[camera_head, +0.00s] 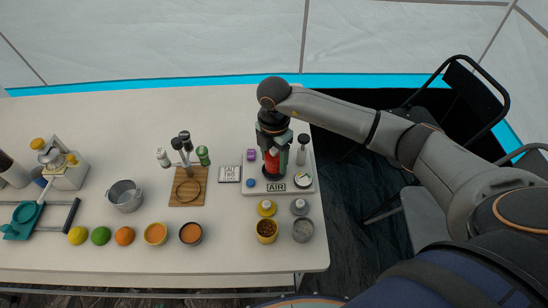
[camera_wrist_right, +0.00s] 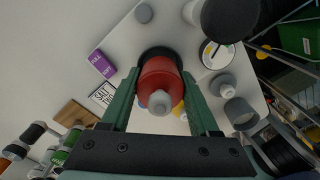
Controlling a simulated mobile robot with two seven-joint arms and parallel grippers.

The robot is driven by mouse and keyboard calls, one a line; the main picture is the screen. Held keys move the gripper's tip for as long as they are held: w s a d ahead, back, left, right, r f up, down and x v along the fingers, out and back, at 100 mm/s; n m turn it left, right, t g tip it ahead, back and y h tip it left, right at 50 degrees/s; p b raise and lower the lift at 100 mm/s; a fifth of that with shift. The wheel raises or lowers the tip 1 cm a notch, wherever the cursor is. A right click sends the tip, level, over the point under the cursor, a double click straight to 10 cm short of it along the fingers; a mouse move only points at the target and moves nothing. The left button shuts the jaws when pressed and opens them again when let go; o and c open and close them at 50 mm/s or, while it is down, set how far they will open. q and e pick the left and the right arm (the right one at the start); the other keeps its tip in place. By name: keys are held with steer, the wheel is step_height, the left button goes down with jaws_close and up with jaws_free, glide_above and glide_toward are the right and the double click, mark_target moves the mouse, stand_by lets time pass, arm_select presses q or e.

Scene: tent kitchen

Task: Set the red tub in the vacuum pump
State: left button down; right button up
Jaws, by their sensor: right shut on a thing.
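The red tub (camera_head: 271,165) is upright between the fingers of my right gripper (camera_head: 272,148), over the white base of the vacuum pump (camera_head: 256,187). In the right wrist view the red tub (camera_wrist_right: 160,76) shows with a grey knob towards the camera, and the green fingers of my right gripper (camera_wrist_right: 160,88) press on both sides. A black round seat shows just behind the tub on the pump base (camera_wrist_right: 140,28). I cannot tell whether the tub touches the seat. A dial and an AIR label sit on the base. My left gripper is not in view.
A grey-topped cylinder (camera_head: 302,148) stands on the pump's right side, close to my gripper. A purple block (camera_head: 251,155) and a salt sign (camera_head: 229,174) are to the left. Yellow and grey pots (camera_head: 267,230) stand in front. The table's right edge is near.

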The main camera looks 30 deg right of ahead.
mark_target(274, 149)
steer(key=shift+f+b, duration=0.45)
steer(key=shift+f, duration=0.3)
steer(key=o, duration=0.7)
steer(key=shift+r, duration=0.1)
step_height(274, 149, up, 9)
steer(key=p, duration=0.7)
steer(key=shift+f, duration=0.2)
steer(key=shift+r, duration=1.15)
steer(key=shift+s+f, duration=0.1)
